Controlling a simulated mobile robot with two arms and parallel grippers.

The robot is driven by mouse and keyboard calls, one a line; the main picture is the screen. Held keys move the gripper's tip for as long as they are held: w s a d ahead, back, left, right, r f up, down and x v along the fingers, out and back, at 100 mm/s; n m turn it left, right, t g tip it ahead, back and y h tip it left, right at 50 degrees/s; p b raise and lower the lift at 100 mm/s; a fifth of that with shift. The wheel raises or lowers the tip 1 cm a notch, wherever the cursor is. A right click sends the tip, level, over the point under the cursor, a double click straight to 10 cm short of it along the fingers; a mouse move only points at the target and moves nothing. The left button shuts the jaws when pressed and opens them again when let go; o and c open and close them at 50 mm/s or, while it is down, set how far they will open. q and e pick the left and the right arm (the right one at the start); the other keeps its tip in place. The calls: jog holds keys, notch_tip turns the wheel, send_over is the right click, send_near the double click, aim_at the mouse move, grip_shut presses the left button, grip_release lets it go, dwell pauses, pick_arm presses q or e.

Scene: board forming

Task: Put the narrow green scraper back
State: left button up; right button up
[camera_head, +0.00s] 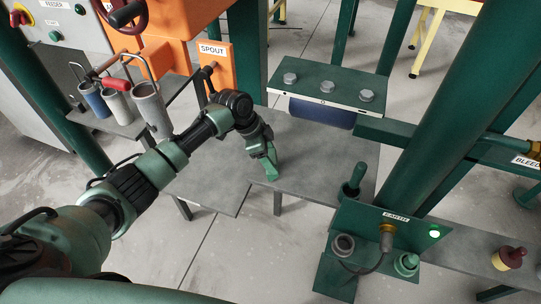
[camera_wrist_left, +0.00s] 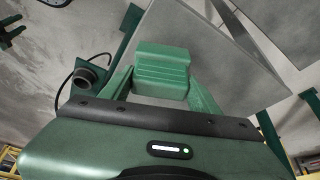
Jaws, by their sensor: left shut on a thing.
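My left gripper (camera_head: 270,160) hangs over the grey bench top (camera_head: 325,160), near its front edge. In the left wrist view its two fingers (camera_wrist_left: 162,90) are shut on a green ridged block, which I take to be the narrow green scraper (camera_wrist_left: 162,62). In the head view the gripper and the green piece blend together, so the scraper's lower end and its height above the bench are unclear. My right gripper is not recognisable in these views.
Right of the gripper stands a dark green upright handle (camera_head: 352,183) by the EARTH panel (camera_head: 395,222), which has a dark round socket (camera_head: 343,244) and a cable. Behind is a bolted green plate (camera_head: 328,82). Cups (camera_head: 118,101) stand on a left shelf. The bench middle is clear.

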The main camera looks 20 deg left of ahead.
pick_arm(q)
jog(key=shift+f, duration=0.2)
dwell(0.3)
jog(key=o, duration=1.8)
jog(key=shift+o, duration=0.2)
jog(key=b+v, duration=0.1)
jog(key=v, duration=0.6)
jog(key=shift+r+b, duration=0.3)
jog(key=shift+r, duration=0.05)
jog(key=shift+a, duration=0.15)
